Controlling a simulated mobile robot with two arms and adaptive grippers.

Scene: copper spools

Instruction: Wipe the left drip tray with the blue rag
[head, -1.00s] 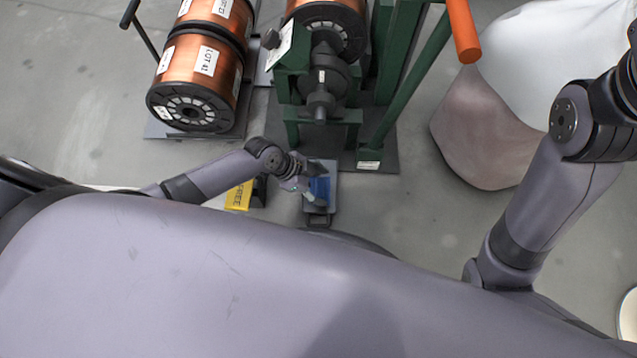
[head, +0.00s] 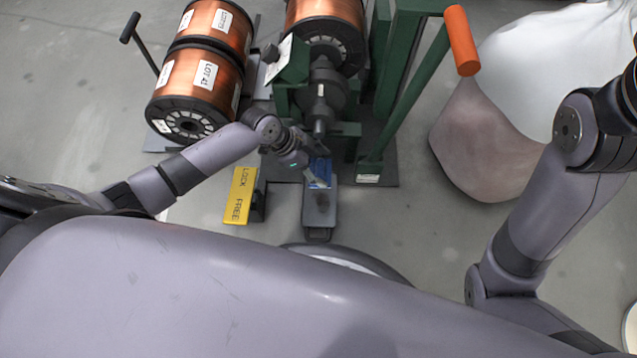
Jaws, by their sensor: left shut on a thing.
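The blue rag (head: 320,173) is at the far end of a small grey drip tray (head: 319,211) on the floor, in front of the green machine stand. My left gripper (head: 314,176) is shut on the rag, low over the tray; the fingers are partly hidden by the wrist. The near part of the tray is bare and shows a darker patch. I cannot tell how firmly the rag touches the tray. My right arm comes in at the right, but its gripper is out of view.
A yellow pedal marked LOCK and FREE (head: 240,195) stands just left of the tray. Copper spools (head: 202,80) stand at the upper left. The green stand (head: 400,85) with an orange handle (head: 461,40) rises behind the tray. A pale draped bag (head: 490,130) lies at the right.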

